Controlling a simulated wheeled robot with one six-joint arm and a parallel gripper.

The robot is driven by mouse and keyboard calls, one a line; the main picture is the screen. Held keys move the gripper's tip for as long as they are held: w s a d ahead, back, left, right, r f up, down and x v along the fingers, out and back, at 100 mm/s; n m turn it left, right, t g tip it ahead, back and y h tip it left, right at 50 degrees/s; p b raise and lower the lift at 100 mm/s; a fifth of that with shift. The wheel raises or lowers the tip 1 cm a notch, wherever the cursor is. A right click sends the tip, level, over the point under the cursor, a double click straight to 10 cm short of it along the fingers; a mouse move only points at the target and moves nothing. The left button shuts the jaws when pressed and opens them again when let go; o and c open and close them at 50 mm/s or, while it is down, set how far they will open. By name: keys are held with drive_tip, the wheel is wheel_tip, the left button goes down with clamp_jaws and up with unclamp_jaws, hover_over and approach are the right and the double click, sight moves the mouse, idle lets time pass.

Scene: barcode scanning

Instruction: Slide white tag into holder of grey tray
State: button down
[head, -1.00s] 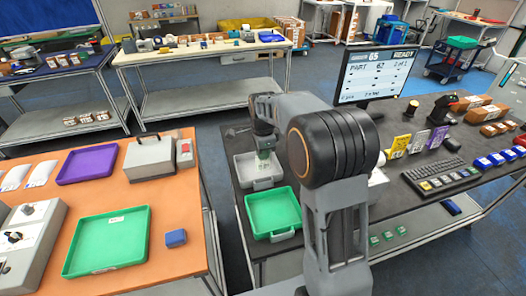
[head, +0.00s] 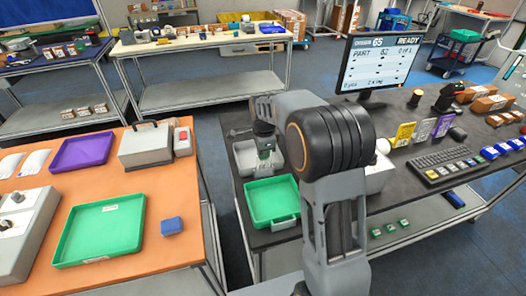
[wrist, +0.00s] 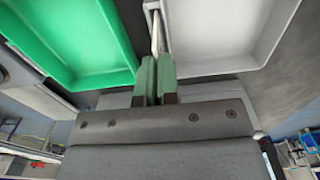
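My gripper (wrist: 156,76), with green fingertips, points at the near wall of the grey tray (wrist: 252,62) in the wrist view. Its fingers are close together on a thin pale strip, which looks like the white tag (wrist: 155,38) seen edge-on. The strip's far end is at a small pale bracket on the tray's wall, seemingly the holder (wrist: 150,5). I cannot tell whether the tag is inside it. In the head view, my gripper (head: 265,152) is over the grey tray (head: 243,163), and the tag is too small to make out.
A green tray (head: 272,203) sits just in front of the grey tray; it fills the left of the wrist view (wrist: 75,45). A monitor (head: 380,62), keyboard (head: 445,162) and coloured cards (head: 404,134) stand to the right. An orange table (head: 190,240) is to the left across a gap.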

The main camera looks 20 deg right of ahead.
drive_tip(key=shift+f, duration=0.15)
drive_tip(key=c, duration=1.3)
unclamp_jaws()
wheel_tip(320, 180, up, 14)
drive_tip(key=shift+f, duration=0.1)
drive_tip(key=s+f+n+t, duration=0.1)
drive_tip(key=s+f+n, duration=0.1)
drive_tip(key=s+n, duration=0.4)
drive_tip(key=s+f+n+t, duration=0.1)
drive_tip(key=s+f+n, duration=0.1)
drive_tip(key=s+n, duration=0.4)
drive_tip(key=s+f+n+t, duration=0.2)
drive_tip(key=s+n, duration=0.4)
drive_tip(key=s, duration=0.3)
drive_tip(key=shift+s+a+f, duration=0.15)
drive_tip(key=shift+s+f, duration=0.15)
drive_tip(key=shift+s, duration=0.05)
